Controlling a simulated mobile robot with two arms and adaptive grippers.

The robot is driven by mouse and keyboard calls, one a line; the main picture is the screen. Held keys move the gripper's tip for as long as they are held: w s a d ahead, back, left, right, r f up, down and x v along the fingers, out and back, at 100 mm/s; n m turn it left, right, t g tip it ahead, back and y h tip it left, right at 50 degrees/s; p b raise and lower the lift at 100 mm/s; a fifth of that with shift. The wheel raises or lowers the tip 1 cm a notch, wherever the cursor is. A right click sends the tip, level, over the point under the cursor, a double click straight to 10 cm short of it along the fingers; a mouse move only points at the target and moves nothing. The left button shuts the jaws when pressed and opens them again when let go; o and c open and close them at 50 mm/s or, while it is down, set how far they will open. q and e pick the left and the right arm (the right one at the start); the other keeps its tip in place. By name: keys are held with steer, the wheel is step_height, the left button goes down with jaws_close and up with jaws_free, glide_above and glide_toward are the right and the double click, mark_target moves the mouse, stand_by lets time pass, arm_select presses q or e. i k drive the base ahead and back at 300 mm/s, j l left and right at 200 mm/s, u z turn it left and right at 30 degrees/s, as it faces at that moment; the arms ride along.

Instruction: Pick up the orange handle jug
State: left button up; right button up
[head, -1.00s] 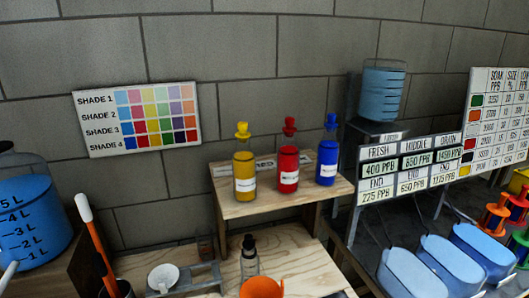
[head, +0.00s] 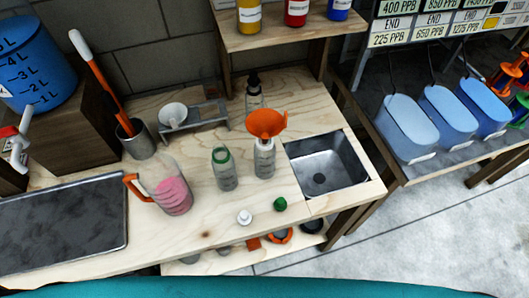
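The jug with the orange handle (head: 170,193) stands upright on the wooden counter, left of centre in the head view. It is clear and holds pink contents, and its handle points left. It stands just right of the dark tray. Neither of my grippers shows in the head view.
On the counter (head: 205,240) are a green-necked bottle (head: 224,170), a bottle (head: 265,158) with an orange funnel (head: 266,123), a white cap (head: 244,217) and a green cap (head: 280,204). A sink (head: 325,165) is at right, a dark tray (head: 65,222) at left. A blue tank (head: 30,65) stands behind.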

mark_target(160, 174)
steer(key=u, duration=1.1)
steer(key=k+z, duration=0.15)
steer(key=k+j, duration=0.05)
steer(key=k, duration=0.05)
